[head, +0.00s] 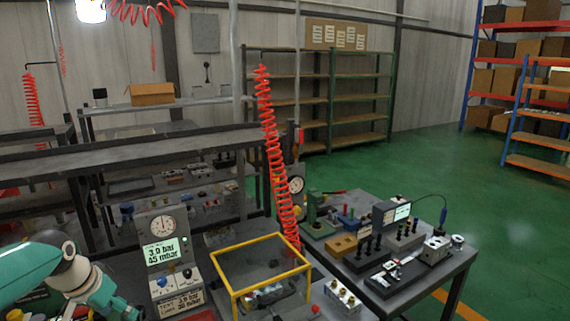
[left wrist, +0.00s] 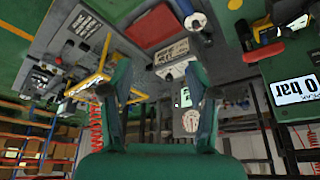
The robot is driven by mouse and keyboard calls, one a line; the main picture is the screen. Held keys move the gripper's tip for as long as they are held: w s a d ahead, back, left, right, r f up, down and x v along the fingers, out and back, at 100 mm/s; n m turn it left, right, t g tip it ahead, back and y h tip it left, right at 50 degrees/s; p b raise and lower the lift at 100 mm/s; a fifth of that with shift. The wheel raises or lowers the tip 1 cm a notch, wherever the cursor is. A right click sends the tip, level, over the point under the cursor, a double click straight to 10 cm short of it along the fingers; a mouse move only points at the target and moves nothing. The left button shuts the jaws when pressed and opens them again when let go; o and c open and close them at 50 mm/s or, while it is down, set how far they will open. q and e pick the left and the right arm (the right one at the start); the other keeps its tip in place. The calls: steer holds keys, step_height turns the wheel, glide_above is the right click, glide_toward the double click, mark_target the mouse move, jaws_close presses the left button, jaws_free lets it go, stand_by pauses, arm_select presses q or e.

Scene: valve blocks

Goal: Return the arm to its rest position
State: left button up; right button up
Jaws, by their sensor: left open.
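My left arm (head: 70,275) comes in at the lower left of the head view, teal and white. My left gripper (head: 118,306) shows only in part at the bottom edge there, left of the test unit (head: 165,250) with its gauge and lit display. In the left wrist view its two dark green fingers (left wrist: 155,85) stand wide apart. Nothing is held between them, and the bench with the gauge unit (left wrist: 188,120) shows behind the gap. My right gripper is in neither view.
A yellow frame (head: 262,268) stands on the bench right of the test unit. A red coiled hose (head: 272,150) hangs behind it. A side table (head: 400,290) at the right carries valve blocks and a small display. Green floor (head: 430,160) is clear beyond.

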arm_select(q)
steer(key=s+d+f+g+b, duration=0.1)
steer(key=s+d+f, duration=0.1)
steer(key=f, duration=0.6)
steer(key=s+d+f+m+g+h+b, duration=0.1)
steer(key=d+f+g+b, duration=0.1)
steer(key=d+f, duration=0.3)
steer(key=s+d+f+g+h+b, duration=0.1)
steer(key=d+f, duration=0.3)
steer(key=f, duration=0.9)
steer(key=shift+s+d+f+g+b, duration=0.15)
steer(key=shift+s+g+b, duration=0.3)
steer(key=shift+s, duration=0.4)
steer(key=s+d+f+n+b, duration=0.1)
steer(key=s+d+f+n, duration=0.1)
steer(key=s+d+f, duration=0.4)
steer(key=s+d+f+n+t+h+b, duration=0.1)
steer(key=s+d+f+n+b, duration=0.1)
steer(key=s+d+f, duration=0.5)
steer(key=shift+s+f+n+b, duration=0.3)
steer(key=shift+s+f, duration=1.8)
steer(key=shift+f, duration=0.7)
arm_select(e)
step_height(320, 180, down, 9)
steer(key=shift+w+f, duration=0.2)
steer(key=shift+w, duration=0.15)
